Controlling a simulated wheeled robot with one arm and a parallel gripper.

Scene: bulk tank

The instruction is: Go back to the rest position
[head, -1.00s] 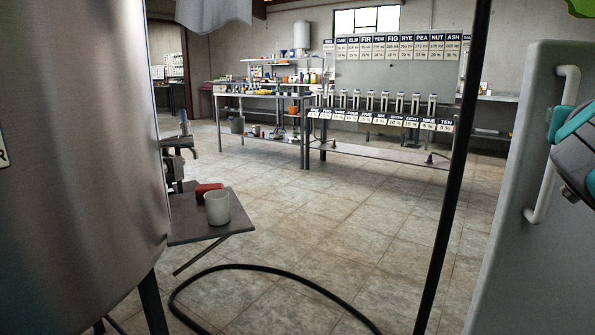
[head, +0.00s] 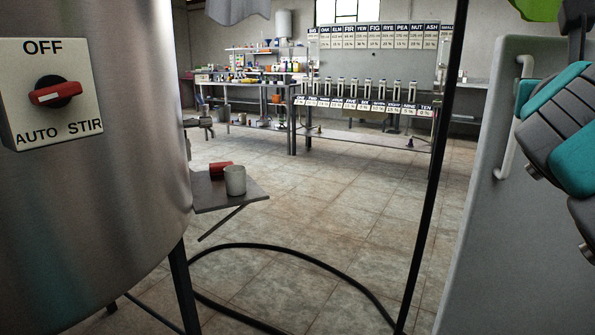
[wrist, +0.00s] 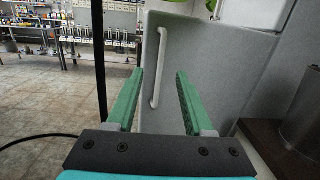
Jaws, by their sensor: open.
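My gripper (wrist: 157,100) shows in the wrist view with its two green fingers apart and nothing between them. Beyond the fingers stands a grey cabinet door with a white vertical handle (wrist: 158,67); I cannot tell how far off it is. In the head view, part of my arm, grey and teal, shows at the right edge, in front of the grey cabinet (head: 520,230). My fingertips are out of the head view.
A steel tank (head: 100,210) with a red switch knob (head: 56,93) fills the left. A small shelf (head: 215,198) on it carries a pale cup (head: 235,180) and a red object (head: 220,170). A black hose (head: 300,254) lies on the floor. A dark pole (head: 435,170) stands before the cabinet.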

